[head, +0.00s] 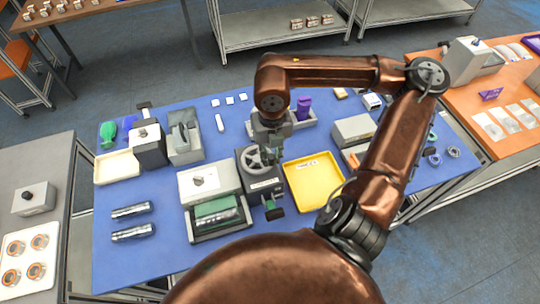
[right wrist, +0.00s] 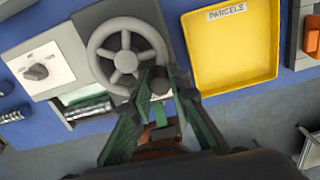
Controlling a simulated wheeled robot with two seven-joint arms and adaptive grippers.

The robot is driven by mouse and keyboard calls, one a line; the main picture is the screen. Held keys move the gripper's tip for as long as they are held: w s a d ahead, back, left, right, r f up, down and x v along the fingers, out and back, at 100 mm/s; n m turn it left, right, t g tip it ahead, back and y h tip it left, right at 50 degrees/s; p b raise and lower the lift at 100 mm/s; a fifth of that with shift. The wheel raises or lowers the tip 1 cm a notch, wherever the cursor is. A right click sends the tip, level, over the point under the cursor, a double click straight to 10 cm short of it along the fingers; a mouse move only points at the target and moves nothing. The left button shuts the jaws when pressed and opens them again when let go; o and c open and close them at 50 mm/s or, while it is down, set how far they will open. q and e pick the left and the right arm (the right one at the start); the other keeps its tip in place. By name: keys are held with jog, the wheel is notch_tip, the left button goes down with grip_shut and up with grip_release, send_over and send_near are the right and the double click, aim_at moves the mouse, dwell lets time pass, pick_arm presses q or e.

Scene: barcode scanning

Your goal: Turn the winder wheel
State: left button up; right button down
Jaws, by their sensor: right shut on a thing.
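The winder wheel (right wrist: 126,61) is a grey spoked wheel on a dark grey box, seen from above in the right wrist view. It also shows in the head view (head: 251,158) near the middle of the blue table. My right gripper (right wrist: 160,82) reaches down to the wheel's lower right rim, with its green fingers shut on the small dark crank knob there. In the head view my right gripper (head: 273,160) stands over the right side of the wheel and partly hides it. My left gripper is not in view.
A yellow parcels tray (head: 312,183) lies just right of the winder. A light grey box with a dial (head: 205,182) and a green roller unit (head: 218,213) stand to its left. Two metallic cylinders (head: 131,211) lie on bare blue table (head: 160,260) further left.

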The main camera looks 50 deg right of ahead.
aim_at(262, 171)
jog(key=m+b, duration=0.1)
jog(key=a+m+b, duration=0.1)
jog(key=shift+s+a+f+m, duration=0.1)
jog(key=shift+f+m, duration=0.05)
jog(key=shift+m, duration=0.25)
jog(key=a+m+b, duration=0.1)
jog(key=m, duration=0.2)
jog(key=shift+a+m, duration=0.2)
jog(key=shift+m, duration=0.1)
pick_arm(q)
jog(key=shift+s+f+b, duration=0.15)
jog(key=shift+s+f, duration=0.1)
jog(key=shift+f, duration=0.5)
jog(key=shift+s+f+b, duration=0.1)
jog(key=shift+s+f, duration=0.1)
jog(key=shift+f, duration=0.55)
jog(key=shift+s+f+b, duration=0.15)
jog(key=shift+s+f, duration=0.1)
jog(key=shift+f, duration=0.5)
pick_arm(e)
jog(key=shift+w+a+r+m, duration=0.1)
jog(key=shift+a+m, duration=0.25)
jog(key=shift+m, duration=0.55)
jog(key=shift+w+a+r+m, duration=0.1)
jog(key=shift+a+m, duration=0.2)
jog(key=shift+m, duration=0.6)
jog(key=c, duration=1.8)
grip_release()
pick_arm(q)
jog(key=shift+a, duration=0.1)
